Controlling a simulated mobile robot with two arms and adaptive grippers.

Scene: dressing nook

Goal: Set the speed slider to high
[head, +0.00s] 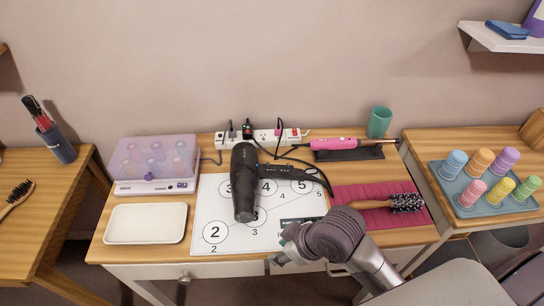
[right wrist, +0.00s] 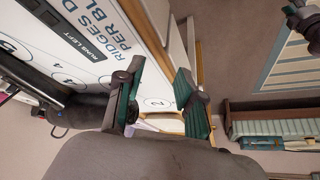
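A black hair dryer (head: 244,185) lies on the white numbered sheet (head: 207,205) in the middle of the table. Its handle (head: 300,172) points right, and its cord runs back to the power strip. The speed slider is too small to make out. My right gripper (head: 284,250) is at the table's front edge, in front of the dryer and apart from it. In the right wrist view its green-padded fingers (right wrist: 165,98) are spread with nothing held between them. A dark shape at the left of that view looks like the dryer (right wrist: 75,108). My left gripper is not in view.
A magenta mat with a round brush (head: 405,203) lies right of the sheet. A pink styling tool (head: 338,144) and a green cup (head: 379,122) are behind it. A white tray (head: 146,223) and a clear-lidded roller box (head: 154,163) stand left. The power strip (head: 262,137) is at the back.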

